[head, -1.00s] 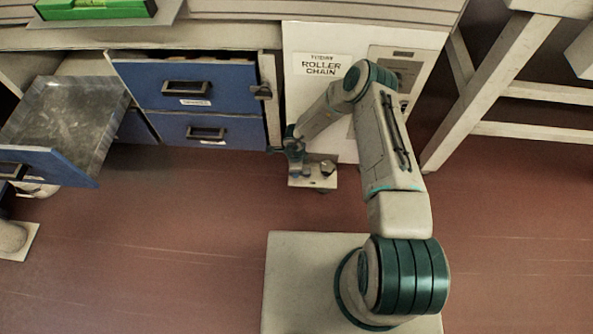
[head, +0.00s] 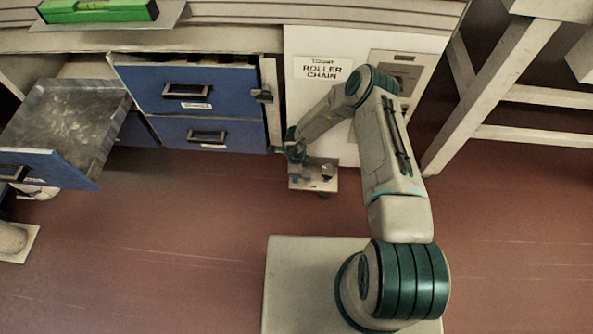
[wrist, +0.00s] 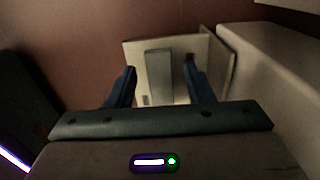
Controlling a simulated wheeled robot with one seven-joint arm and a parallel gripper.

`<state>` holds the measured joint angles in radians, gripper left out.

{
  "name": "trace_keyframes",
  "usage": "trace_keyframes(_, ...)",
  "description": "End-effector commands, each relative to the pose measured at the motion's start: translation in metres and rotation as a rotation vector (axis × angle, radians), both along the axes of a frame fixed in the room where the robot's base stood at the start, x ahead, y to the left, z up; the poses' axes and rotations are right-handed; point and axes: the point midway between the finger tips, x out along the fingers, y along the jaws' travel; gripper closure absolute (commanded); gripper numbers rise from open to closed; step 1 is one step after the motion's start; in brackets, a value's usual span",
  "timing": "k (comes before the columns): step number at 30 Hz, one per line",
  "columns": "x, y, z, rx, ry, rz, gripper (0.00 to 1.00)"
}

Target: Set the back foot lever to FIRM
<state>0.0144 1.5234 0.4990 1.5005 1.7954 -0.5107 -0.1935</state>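The grey foot lever (wrist: 153,84) stands on a pale plate (wrist: 134,50) in the wrist view. My gripper (wrist: 160,66) is open, with one dark blue finger on each side of the lever. A narrow gap shows between the lever and each finger. In the head view, my gripper (head: 294,148) is low beside the pale foot plate (head: 313,183) at the base of the bench. There the lever is small and partly hidden by my wrist. I cannot read any FIRM marking, so the lever's setting cannot be told.
A blue drawer (head: 50,170) stands pulled out at left. A pale table leg (head: 492,85) slants at right. The red floor in front is mostly clear.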

Motion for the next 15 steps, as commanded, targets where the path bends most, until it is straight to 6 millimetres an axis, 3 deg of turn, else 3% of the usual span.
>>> trace_keyframes(8, 0.001, -0.001, 0.004, -0.001, -0.001, 0.001, 0.53)
trace_keyframes(15, 0.001, -0.001, 0.047, 0.000, -0.002, 0.000, 0.53)
